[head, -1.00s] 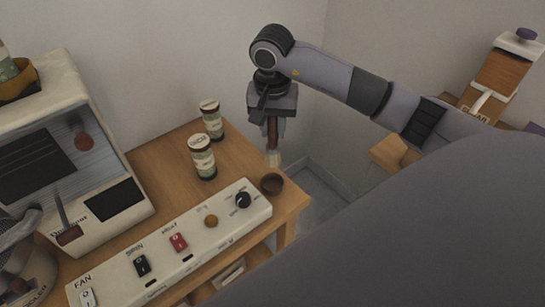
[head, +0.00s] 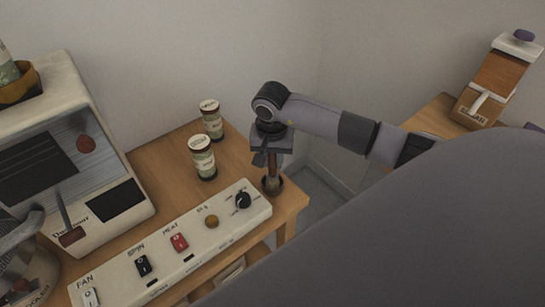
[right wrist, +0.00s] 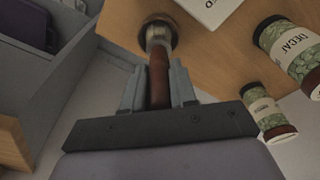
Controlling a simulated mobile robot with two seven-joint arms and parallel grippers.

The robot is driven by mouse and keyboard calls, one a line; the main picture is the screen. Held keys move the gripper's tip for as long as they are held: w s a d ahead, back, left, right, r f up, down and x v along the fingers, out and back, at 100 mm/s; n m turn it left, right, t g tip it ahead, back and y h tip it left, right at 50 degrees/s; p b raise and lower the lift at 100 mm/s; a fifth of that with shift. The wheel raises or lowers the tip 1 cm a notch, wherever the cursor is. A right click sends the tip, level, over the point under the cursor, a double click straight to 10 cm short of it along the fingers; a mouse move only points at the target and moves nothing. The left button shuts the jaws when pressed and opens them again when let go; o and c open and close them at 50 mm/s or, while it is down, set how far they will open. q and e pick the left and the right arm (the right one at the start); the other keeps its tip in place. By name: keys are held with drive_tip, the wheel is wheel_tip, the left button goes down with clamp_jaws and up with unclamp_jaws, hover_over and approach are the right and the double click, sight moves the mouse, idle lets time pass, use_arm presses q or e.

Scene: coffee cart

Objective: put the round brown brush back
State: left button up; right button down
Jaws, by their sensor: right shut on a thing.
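The round brush (head: 271,170) has a brown handle, and my right gripper (head: 268,156) is shut on it. The brush hangs roughly upright, its lower end in the small brown cup (head: 273,189) at the right corner of the wooden cart top. In the right wrist view the brown handle (right wrist: 158,72) runs between the two fingers (right wrist: 159,92) to the round cup (right wrist: 158,32), with the bristles mostly hidden. I cannot tell whether the brush touches the cup's bottom. My left gripper is not in view.
Two labelled jars (head: 203,160) (head: 211,120) stand left of the gripper. A white switch panel (head: 155,255) lies along the cart's front, close to the cup. The coffee machine (head: 75,150) is at the left.

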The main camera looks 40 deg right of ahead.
sight(272, 178)
drive_tip(key=shift+f, duration=0.2)
drive_tip(key=c, duration=0.9)
unclamp_jaws()
drive_tip(key=shift+r, duration=0.1)
drive_tip(key=shift+r, duration=0.3)
wheel_tip(272, 178, up, 12)
drive_tip(key=s+b, duration=0.1)
drive_tip(key=shift+a+f, duration=0.2)
drive_tip(key=shift+a, duration=0.25)
drive_tip(key=shift+s, duration=0.15)
